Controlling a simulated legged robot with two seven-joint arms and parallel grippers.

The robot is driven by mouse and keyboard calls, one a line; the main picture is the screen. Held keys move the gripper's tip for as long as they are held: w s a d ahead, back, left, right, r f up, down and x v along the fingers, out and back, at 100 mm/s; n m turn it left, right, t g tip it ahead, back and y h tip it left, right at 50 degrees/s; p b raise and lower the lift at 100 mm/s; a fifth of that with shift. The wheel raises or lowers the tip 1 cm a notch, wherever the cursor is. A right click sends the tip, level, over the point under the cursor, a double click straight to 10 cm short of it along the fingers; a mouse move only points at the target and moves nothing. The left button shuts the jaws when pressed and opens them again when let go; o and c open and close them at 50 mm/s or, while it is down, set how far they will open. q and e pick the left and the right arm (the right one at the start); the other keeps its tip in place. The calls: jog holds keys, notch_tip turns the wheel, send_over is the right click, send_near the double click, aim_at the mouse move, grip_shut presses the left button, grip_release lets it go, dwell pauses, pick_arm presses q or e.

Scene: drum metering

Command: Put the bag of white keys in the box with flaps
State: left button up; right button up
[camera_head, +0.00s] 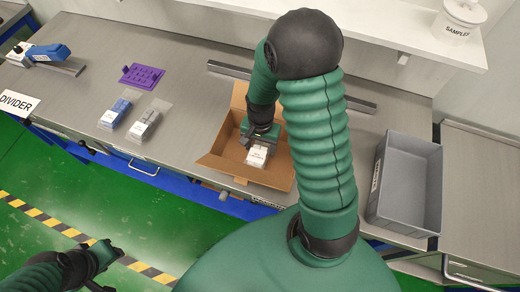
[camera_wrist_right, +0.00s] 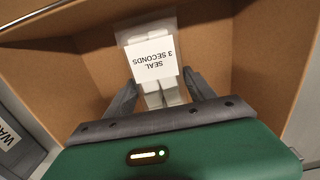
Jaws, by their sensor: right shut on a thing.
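The open cardboard box with flaps (camera_head: 217,165) stands at the front edge of the bench, and its brown walls fill much of the right wrist view (camera_wrist_right: 225,60). My right gripper (camera_head: 258,137) reaches down inside the box. It is shut on the clear bag of white keys (camera_head: 257,156), which carries a white label reading "SEAL 3 SECONDS". In the right wrist view the bag (camera_wrist_right: 152,60) lies between the fingertips (camera_wrist_right: 160,88), close to the box floor; I cannot tell whether it touches. My left gripper (camera_head: 112,268) is low at the left, over the floor, open and empty.
A bag of blue keys (camera_head: 116,114) and a bag of grey keys (camera_head: 146,124) lie left of the box. A purple tray (camera_head: 142,76) and a blue device (camera_head: 48,53) are further back. A grey bin (camera_head: 408,185) stands at the right.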

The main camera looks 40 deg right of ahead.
aim_at(260, 147)
jog(key=shift+s+a+f, duration=0.1)
jog(key=shift+s+f, duration=0.1)
jog(key=shift+f, duration=0.7)
jog(key=shift+a+f, duration=0.1)
jog(key=shift+f, duration=0.15)
jog(key=shift+w+f, duration=0.15)
jog(key=shift+w, duration=0.15)
jog(key=o, duration=1.6)
jog(key=shift+s, duration=0.15)
notch_tip(260, 147, up, 12)
jog(key=shift+r, duration=0.15)
